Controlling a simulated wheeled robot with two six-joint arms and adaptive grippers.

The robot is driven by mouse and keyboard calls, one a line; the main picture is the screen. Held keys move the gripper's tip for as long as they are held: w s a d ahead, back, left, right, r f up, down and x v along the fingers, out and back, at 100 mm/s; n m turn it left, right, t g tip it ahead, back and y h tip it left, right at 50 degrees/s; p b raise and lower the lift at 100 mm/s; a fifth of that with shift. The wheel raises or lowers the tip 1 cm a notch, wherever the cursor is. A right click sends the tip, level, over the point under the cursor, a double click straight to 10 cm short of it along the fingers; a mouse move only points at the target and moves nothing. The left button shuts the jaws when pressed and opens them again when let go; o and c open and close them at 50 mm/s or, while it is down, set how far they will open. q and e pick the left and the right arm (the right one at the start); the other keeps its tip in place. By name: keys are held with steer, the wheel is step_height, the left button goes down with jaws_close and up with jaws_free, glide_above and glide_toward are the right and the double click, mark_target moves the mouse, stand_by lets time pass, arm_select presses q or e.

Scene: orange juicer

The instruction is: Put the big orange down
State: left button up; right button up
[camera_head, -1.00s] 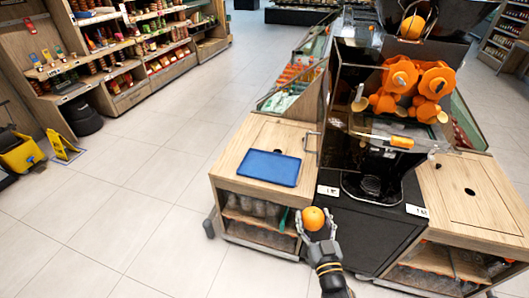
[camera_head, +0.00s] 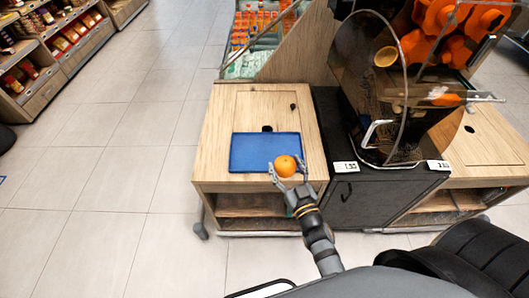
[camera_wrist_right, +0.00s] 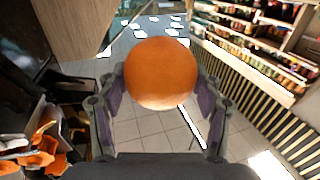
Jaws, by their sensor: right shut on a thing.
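The big orange (camera_head: 285,166) is held between the fingers of my right gripper (camera_head: 287,171). In the head view it overlaps the front right corner of a blue tray (camera_head: 262,138) on the wooden counter. I cannot tell how high above the tray it is. In the right wrist view the orange (camera_wrist_right: 160,73) fills the space between the two fingers, which press it from both sides. My left gripper is not in view.
The wooden counter (camera_head: 220,110) has a small dark hole near its back. The juicer (camera_head: 400,80), with orange parts and a clear cover, stands right of it on a dark cabinet (camera_head: 350,215). The tray looks empty. Open tiled floor (camera_head: 110,180) lies to the left.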

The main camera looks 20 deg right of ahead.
steer(key=w+f+b, duration=0.2)
steer(key=w, duration=0.2)
steer(key=w+a+f+b, duration=0.1)
steer(key=w+f+b, duration=0.1)
steer(key=w+f, duration=0.1)
steer(key=w+f+b, duration=0.2)
steer(key=w+f, duration=0.1)
steer(key=w, duration=0.1)
steer(key=shift+w+a+f, duration=0.2)
steer(key=shift+w+a, duration=0.05)
steer(key=shift+w, duration=0.15)
steer(key=shift+w+f, duration=0.15)
steer(key=shift+w, duration=0.1)
steer(key=f+b, duration=0.3)
steer(key=f, duration=0.1)
steer(key=shift+w+a+b, duration=0.1)
steer(key=shift+w+b, duration=0.3)
steer(key=shift+r, duration=0.1)
steer(key=o, duration=1.3)
steer(key=shift+f, duration=0.2)
